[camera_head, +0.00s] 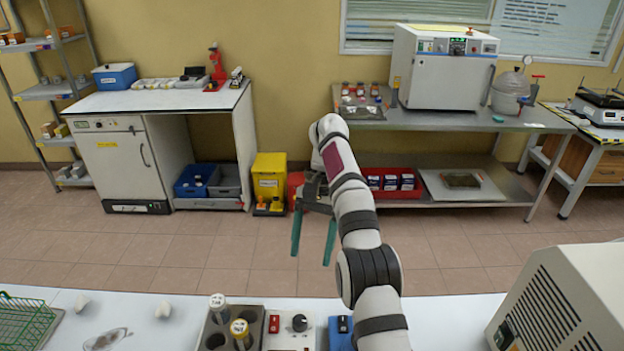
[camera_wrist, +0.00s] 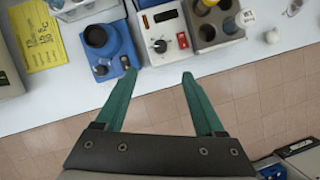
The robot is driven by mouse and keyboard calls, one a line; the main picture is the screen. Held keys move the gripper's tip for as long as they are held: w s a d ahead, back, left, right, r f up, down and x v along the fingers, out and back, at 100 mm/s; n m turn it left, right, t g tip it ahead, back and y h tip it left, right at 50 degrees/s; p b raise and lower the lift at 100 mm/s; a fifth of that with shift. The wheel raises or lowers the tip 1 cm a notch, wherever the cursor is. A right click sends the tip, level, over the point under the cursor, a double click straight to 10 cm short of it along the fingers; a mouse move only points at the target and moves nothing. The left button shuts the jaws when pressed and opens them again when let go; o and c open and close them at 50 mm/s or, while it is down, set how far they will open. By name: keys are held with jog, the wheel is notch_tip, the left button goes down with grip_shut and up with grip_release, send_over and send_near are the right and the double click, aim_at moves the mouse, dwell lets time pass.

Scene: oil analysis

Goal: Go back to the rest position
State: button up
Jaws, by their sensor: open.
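My gripper (camera_head: 313,246) has two long green fingers. It is open and empty in the head view, pointing down in front of the white bench (camera_head: 175,306). In the wrist view my gripper (camera_wrist: 160,80) shows its fingers spread apart with nothing between them. The fingertips appear over the bench's edge, below a white device with a black knob (camera_wrist: 160,30). They touch nothing that I can see.
A rack (camera_head: 256,316) holds a white-capped and a yellow-capped bottle. A blue device (camera_wrist: 107,50) stands beside the knob device. A green wire basket (camera_head: 25,322) is at the left. A beige machine (camera_head: 570,300) stands at the right. Tiled floor lies clear behind the bench.

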jog(key=s+d+r+t, duration=0.1)
jog(key=s+d+r, duration=0.2)
jog(key=s+r, duration=0.3)
jog(key=s+d+r, duration=0.3)
jog(key=s+r, duration=0.1)
jog(key=s, duration=0.4)
jog(key=s+f+t, duration=0.1)
jog(key=s+f, duration=0.2)
jog(key=s, duration=0.4)
jog(key=s+f+t, duration=0.1)
jog(key=s+f, duration=0.2)
jog(key=s, duration=0.3)
jog(key=s+f+m+t, duration=0.1)
jog(key=s+f, duration=0.2)
jog(key=s, duration=0.4)
jog(key=shift+s+d, duration=0.3)
jog(key=shift+d, duration=0.05)
